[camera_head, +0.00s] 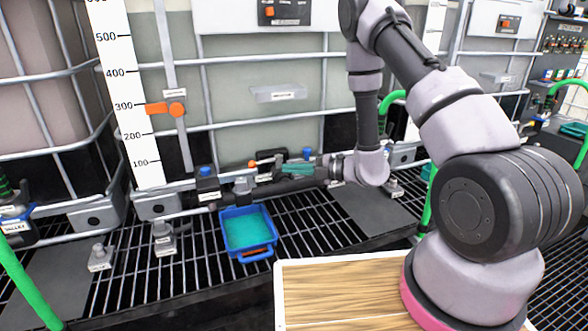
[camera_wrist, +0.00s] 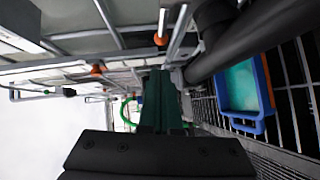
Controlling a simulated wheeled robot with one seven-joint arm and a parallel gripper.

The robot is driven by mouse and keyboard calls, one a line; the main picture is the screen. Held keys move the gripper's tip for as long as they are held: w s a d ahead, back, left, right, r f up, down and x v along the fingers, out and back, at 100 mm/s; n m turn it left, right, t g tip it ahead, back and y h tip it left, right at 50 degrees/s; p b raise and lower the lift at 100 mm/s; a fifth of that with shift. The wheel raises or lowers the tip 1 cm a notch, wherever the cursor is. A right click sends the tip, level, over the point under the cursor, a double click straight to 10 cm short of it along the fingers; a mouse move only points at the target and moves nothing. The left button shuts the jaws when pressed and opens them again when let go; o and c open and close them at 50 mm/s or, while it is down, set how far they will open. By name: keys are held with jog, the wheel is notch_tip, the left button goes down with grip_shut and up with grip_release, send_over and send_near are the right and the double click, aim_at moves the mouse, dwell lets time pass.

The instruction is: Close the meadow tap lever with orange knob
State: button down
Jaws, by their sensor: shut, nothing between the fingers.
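An orange knob (camera_head: 252,163) sits at the left end of a tap lever on the pipework behind the blue tray. The lever appears to run rightward toward my gripper and lies roughly level; the gripper partly hides it. My gripper (camera_head: 284,169) has green fingers that are shut and empty, pointing left close to the lever. I cannot tell whether they touch it. In the wrist view, the shut fingers (camera_wrist: 161,75) point away from the camera. An orange knob (camera_wrist: 160,40) shows just beyond their tips. I cannot read the tap's name on its label.
A blue tray (camera_head: 276,238) with teal contents is on the floor grating below the pipe. A white level scale (camera_head: 128,85) with an orange slider (camera_head: 160,108) stands at left. Caged tanks line the back. A wooden-topped deck (camera_head: 340,295) lies in front.

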aim_at(259, 162)
jog(key=x, duration=0.5)
jog(key=shift+w+a, duration=0.1)
jog(key=shift+a, duration=0.35)
jog(key=w, duration=0.2)
jog(key=w+a, duration=0.1)
jog(key=shift+f, duration=0.35)
jog(key=shift+w+a, duration=0.15)
jog(key=shift+w, duration=0.25)
jog(key=shift+w+a, duration=0.4)
jog(key=shift+w, duration=0.2)
jog(key=shift+d, duration=0.1)
